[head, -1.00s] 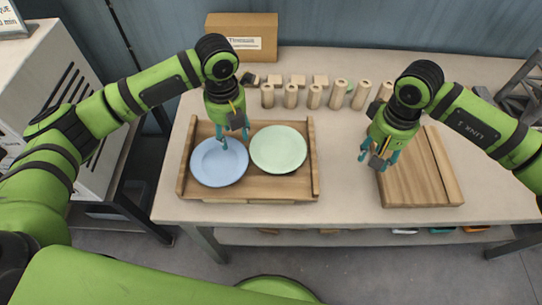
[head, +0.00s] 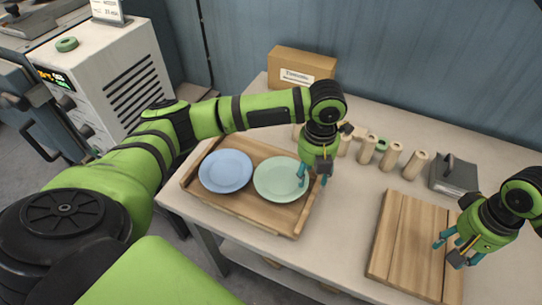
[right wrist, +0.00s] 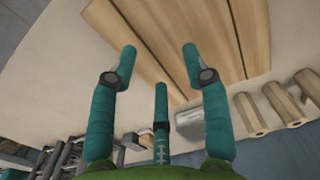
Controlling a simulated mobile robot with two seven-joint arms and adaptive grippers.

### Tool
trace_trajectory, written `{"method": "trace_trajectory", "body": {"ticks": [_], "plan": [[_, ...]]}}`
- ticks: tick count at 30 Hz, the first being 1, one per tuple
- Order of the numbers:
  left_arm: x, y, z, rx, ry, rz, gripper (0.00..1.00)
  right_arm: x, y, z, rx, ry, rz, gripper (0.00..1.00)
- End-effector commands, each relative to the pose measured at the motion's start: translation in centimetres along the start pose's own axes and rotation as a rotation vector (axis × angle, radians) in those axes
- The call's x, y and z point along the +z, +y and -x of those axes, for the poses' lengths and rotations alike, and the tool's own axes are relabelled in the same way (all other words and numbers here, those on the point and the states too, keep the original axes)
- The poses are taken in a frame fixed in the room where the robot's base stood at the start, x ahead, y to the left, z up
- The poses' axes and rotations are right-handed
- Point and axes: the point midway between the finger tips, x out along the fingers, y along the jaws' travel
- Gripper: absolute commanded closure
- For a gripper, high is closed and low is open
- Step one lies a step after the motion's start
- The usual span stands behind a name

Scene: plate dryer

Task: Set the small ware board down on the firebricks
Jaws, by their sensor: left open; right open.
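A wooden board with raised side rails (head: 297,228) lies on the left half of the table. A blue plate (head: 226,171) and a pale green plate (head: 281,179) lie side by side on it. A bare wooden plank board (head: 405,245) lies at the right; it also shows in the right wrist view (right wrist: 165,35). I cannot tell which is the small ware board. My left gripper (head: 313,180) is open at the green plate's right edge; contact is unclear. My right gripper (head: 455,250) is open and empty above the plank board's right side. No firebricks are clearly identifiable; pale blocks behind my left gripper are mostly hidden.
Short pale posts (head: 392,157) stand along the table's back, with a cardboard box (head: 301,68) behind. A dark grey block with a handle (head: 454,174) sits at back right. A white vented cabinet (head: 110,80) stands left. Bare tabletop lies between the boards.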

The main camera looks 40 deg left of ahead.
Motion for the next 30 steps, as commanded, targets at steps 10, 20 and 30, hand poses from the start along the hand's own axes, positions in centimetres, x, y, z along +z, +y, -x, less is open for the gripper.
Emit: {"method": "trace_trajectory", "body": {"ticks": [10, 20, 30], "plan": [[0.0, 0.0, 0.0, 0.001, 0.000, 0.001, 0.52, -0.1, -0.4, 6.2, -0.003, 0.007, 0.002, 0.52], [0.0, 0.0, 0.0, 0.000, 0.000, 0.000, 0.52, -0.1, -0.7, 11.2, -0.005, 0.003, 0.001, 0.52], [0.0, 0.0, 0.0, 0.000, 0.000, 0.000, 0.52, 0.0, -0.7, 11.8, -0.004, 0.001, 0.001, 0.52]]}}
